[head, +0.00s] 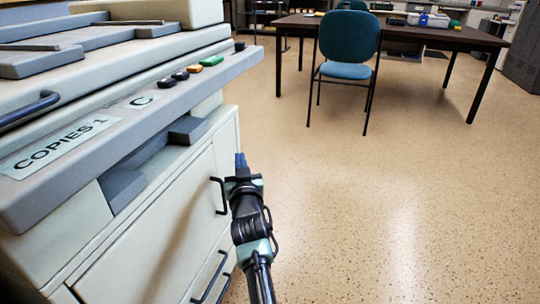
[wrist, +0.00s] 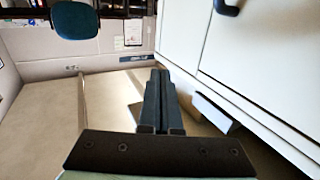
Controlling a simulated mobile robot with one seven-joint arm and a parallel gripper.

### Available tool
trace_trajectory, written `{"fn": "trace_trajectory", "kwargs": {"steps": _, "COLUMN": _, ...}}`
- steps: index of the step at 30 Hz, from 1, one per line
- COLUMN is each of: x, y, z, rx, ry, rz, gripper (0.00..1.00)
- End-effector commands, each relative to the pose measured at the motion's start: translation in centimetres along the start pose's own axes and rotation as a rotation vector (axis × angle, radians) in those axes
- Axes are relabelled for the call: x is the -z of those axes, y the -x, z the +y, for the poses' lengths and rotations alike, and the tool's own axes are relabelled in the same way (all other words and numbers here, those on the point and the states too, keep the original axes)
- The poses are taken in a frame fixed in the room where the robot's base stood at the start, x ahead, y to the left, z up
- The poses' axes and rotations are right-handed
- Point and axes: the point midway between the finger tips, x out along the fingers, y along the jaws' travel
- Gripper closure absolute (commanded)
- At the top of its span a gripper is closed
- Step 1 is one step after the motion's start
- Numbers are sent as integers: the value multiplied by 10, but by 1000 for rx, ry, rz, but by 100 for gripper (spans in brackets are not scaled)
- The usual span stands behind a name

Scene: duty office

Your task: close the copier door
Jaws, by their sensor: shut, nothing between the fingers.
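The cream copier (head: 62,215) fills the left of the head view, with a label reading "COPIES 1" on its grey front ledge. Its front door (head: 160,225) is a cream panel below the ledge, with a black bar handle (head: 217,196) near its right edge. The door looks close to flush, but I cannot tell whether a gap remains. My gripper (head: 240,160) is shut and empty, just right of the handle; contact is unclear. In the wrist view my gripper's fingers (wrist: 158,98) are together, beside pale panels (wrist: 255,50) with a dark handle (wrist: 228,7).
More black handles (head: 210,278) show low on the copier front. Speckled floor (head: 370,210) is open to the right. A blue chair (head: 348,45) stands before a dark table (head: 430,33) at the back. A grey cabinet (head: 524,55) stands at the far right.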

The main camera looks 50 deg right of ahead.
Motion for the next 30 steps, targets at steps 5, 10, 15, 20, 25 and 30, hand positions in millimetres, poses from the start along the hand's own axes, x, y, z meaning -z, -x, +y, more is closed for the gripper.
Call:
{"fn": "trace_trajectory", "kwargs": {"steps": 5, "x": 4, "y": 15, "z": 31, "rx": -5, "ry": 2, "rz": -2, "gripper": 100}}
{"fn": "trace_trajectory", "kwargs": {"steps": 10, "x": 2, "y": 25, "z": 48, "rx": -4, "ry": 2, "rz": -1, "gripper": 100}}
{"fn": "trace_trajectory", "kwargs": {"steps": 15, "x": 0, "y": 30, "z": 58, "rx": -2, "ry": 1, "rz": -2, "gripper": 100}}
{"fn": "trace_trajectory", "kwargs": {"steps": 20, "x": 0, "y": 32, "z": 60, "rx": -1, "ry": 0, "rz": -1, "gripper": 100}}
{"fn": "trace_trajectory", "kwargs": {"steps": 25, "x": -1, "y": 32, "z": 61, "rx": -1, "ry": 0, "rz": -1, "gripper": 100}}
{"fn": "trace_trajectory", "kwargs": {"steps": 30, "x": -1, "y": 32, "z": 61, "rx": -2, "ry": -1, "rz": -2, "gripper": 100}}
